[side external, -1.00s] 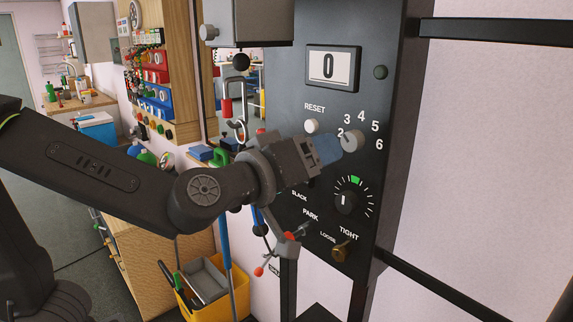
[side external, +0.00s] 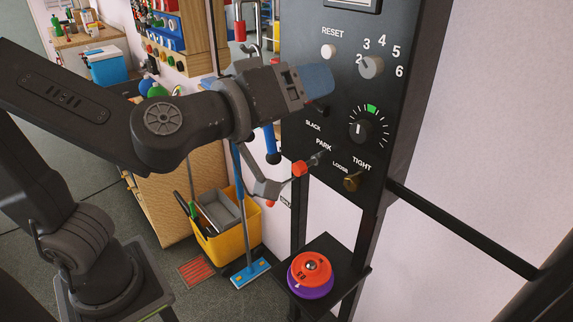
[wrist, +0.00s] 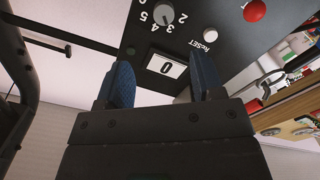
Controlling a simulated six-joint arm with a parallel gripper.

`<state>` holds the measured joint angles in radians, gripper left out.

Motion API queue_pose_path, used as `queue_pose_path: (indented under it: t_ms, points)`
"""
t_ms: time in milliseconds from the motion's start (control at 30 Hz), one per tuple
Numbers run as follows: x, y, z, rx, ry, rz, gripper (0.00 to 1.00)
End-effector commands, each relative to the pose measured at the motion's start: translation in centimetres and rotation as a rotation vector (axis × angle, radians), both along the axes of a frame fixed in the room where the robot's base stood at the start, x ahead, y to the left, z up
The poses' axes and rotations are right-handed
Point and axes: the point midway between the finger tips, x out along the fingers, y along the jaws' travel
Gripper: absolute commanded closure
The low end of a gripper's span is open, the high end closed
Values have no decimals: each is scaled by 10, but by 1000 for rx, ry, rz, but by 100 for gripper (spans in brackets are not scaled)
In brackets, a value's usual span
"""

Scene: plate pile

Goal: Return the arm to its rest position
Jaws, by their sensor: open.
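My gripper (side external: 322,82) is in front of the dark control panel (side external: 345,105), left of the numbered selector knob (side external: 371,66) and apart from it. In the wrist view its two blue fingers (wrist: 163,80) stand wide apart with nothing between them; the counter display (wrist: 167,66) reading 0 shows behind the gap. The selector knob also shows in the wrist view (wrist: 163,14), near the top, with the white reset button (wrist: 210,36) to its right. My arm reaches in from the left, still extended toward the panel.
A red-tipped lever (side external: 300,168) sticks out low on the panel near PARK. A black dial (side external: 358,130) and a brass knob (side external: 352,183) are on its right side. Red and purple discs (side external: 310,272) lie stacked on the black platform below. A yellow bucket (side external: 230,237) stands left.

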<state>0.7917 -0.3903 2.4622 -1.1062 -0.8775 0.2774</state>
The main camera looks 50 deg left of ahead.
Motion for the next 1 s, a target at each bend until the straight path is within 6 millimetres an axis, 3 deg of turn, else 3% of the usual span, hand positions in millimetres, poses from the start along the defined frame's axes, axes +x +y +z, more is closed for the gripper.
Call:
queue_pose_path:
  t_ms: [167,367,533,700,833,1000]
  points:
    - [2,-2,-2,53,44,-155,39]
    - [-12,6,-29,213,209,-349,39]
    - [-35,36,-71,377,449,-415,39]
    - [-68,83,-113,505,742,-387,39]
    - [-91,112,-133,554,917,-339,39]
    - [-106,128,-142,575,1023,-307,39]
